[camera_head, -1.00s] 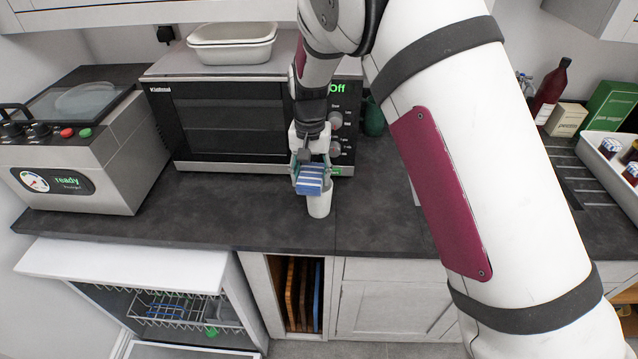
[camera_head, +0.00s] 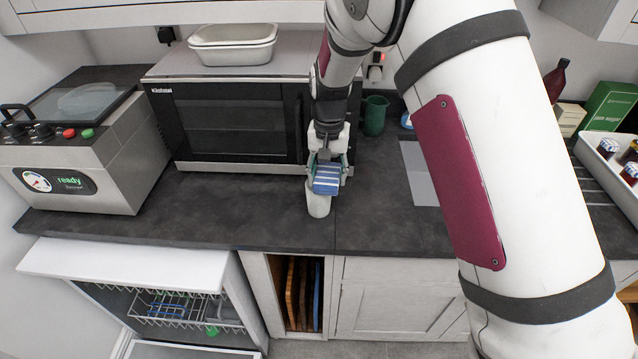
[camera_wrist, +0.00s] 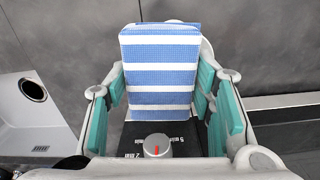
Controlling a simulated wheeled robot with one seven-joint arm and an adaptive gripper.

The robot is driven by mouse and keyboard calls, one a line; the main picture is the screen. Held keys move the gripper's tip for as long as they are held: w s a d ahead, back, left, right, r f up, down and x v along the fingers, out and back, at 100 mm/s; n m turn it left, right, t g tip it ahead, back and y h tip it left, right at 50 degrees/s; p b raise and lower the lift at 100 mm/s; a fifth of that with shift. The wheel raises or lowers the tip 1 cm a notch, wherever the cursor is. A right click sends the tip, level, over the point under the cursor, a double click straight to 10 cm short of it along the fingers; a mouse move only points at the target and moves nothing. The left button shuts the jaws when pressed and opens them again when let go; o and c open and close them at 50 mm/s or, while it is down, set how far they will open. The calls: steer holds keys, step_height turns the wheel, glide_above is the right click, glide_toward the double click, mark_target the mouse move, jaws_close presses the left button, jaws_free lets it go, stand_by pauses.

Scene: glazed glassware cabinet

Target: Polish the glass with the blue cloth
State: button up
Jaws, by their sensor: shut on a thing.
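The blue-and-white striped cloth (camera_head: 327,182) is a folded pad held in my gripper (camera_head: 328,168). It also fills the middle of the wrist view (camera_wrist: 160,65), between the teal finger pads of my gripper (camera_wrist: 165,100). A pale, cup-shaped glass (camera_head: 318,206) stands upright on the dark worktop, just below and slightly left of the cloth. The cloth hides its upper part. I cannot tell whether cloth and glass touch. In the wrist view the glass is mostly hidden behind the cloth.
A black-fronted oven (camera_head: 235,120) stands close behind the gripper, with white dishes (camera_head: 233,52) on top. A green mug (camera_head: 375,116) stands right of it. A grey machine (camera_head: 80,165) is at the left. A white tray of jars (camera_head: 598,160) is at the right. The worktop front is clear.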

steer(key=shift+a, duration=0.65)
steer(key=shift+d, duration=0.65)
steer(key=shift+a, duration=0.6)
steer(key=shift+d+f, duration=0.1)
steer(key=shift+d, duration=0.5)
stand_by(2.4)
